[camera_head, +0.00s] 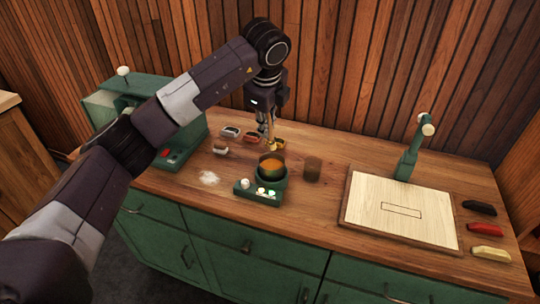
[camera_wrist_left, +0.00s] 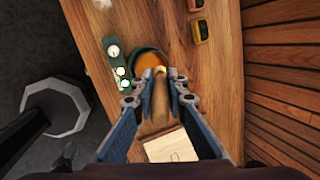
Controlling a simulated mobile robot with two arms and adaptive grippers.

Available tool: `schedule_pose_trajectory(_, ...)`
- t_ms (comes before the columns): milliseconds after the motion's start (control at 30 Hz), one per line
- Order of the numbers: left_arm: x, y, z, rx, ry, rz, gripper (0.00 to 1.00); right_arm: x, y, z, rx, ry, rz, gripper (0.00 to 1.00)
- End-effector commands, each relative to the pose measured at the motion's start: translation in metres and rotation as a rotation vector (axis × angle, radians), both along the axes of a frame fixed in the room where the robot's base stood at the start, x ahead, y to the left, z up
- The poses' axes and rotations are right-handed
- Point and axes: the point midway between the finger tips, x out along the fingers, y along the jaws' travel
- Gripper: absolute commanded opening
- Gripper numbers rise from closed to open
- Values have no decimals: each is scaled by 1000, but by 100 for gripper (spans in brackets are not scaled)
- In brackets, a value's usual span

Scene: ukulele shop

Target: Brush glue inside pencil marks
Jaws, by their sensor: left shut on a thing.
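My left gripper (camera_head: 267,124) is shut on a brush with a tan handle (camera_wrist_left: 160,105). It holds the brush pointing down just behind the glue pot. The pot (camera_head: 272,177) is green and holds orange glue (camera_wrist_left: 149,62). In the wrist view the brush's pale tip lies over the pot's edge; I cannot tell if it touches the glue. The pencil marks (camera_head: 401,210) form a thin rectangle on a pale wooden board (camera_head: 375,223) at the right. The marked area looks bare. My right gripper is not in view.
A brown cup (camera_head: 312,169) stands right of the pot. A green post (camera_head: 409,155) rises behind the board. Black, red and yellow pieces (camera_head: 486,230) lie at the right. A green machine (camera_head: 185,125) stands at the left.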

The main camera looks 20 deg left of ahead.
Motion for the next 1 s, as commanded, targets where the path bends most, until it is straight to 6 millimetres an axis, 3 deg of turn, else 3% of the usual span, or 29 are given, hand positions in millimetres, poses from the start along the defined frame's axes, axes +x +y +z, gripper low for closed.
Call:
schedule_pose_trajectory(633,0,0,3,0,-1,0,0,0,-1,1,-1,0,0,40)
schedule_pose_trajectory(1000,0,0,36,0,0,0,0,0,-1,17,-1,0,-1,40)
